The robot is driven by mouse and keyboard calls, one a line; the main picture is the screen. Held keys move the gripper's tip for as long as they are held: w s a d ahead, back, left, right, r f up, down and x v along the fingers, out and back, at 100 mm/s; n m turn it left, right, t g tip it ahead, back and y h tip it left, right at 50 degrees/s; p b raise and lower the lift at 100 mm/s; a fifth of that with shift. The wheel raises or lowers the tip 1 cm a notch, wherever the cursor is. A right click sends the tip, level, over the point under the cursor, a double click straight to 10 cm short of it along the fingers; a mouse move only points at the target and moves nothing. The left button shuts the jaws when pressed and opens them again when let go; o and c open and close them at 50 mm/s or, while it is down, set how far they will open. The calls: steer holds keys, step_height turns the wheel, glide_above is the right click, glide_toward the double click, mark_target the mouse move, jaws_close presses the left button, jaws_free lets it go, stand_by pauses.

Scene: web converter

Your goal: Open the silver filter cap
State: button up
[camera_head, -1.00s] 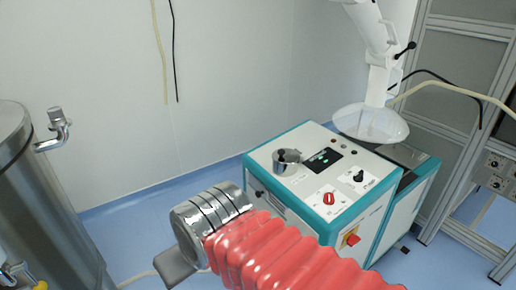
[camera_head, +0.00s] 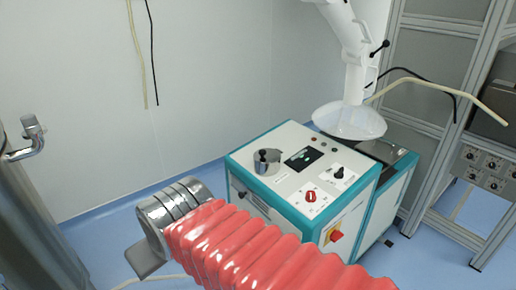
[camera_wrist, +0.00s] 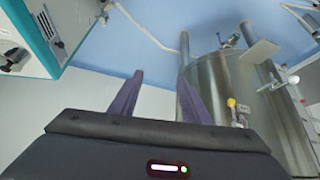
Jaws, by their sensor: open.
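A small silver round part with a black knob (camera_head: 266,161), which looks like the filter cap, sits on top of the white and teal machine (camera_head: 250,190) in the head view. I cannot make out whether it is seated or loose. My gripper (camera_wrist: 160,76) shows in the wrist view with its two dark fingers apart and nothing between them. The cap is not clearly visible in the wrist view.
A steel tank (camera_wrist: 240,85) with a yellow-knobbed fitting (camera_wrist: 231,103) stands right in the wrist view; its side shows at the head view's left edge. A metal frame rack (camera_head: 450,130) stands right. Blue floor is bare left of the machine.

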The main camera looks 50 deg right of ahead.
steer(key=w+d+m+t+h, duration=0.1)
steer(key=w+d+h, duration=0.1)
steer(key=w+d, duration=0.6)
steer(key=w+d+f+m+t+h, duration=0.15)
steer(key=w+d, duration=0.25)
steer(key=d, duration=0.7)
steer(key=w+d+r+m+t+h, duration=0.1)
steer(key=w+d+t+h, duration=0.1)
steer(key=w+d, duration=0.6)
steer(key=s+d+f+t+h, duration=0.1)
steer(key=s+d+f, duration=0.4)
steer(key=d, duration=0.7)
steer(key=s+d+f+m+t+h, duration=0.1)
steer(key=s+d+f+t, duration=0.3)
steer(key=d, duration=0.8)
steer(key=shift+s+d+f, duration=0.15)
steer(key=shift+s+f, duration=0.3)
steer(key=shift+f, duration=0.35)
steer(key=shift+w, duration=0.1)
steer(key=shift+m, duration=0.25)
steer(key=x, duration=1.3)
steer(key=shift+w+d+r, duration=0.1)
steer(key=shift+w+d, duration=0.15)
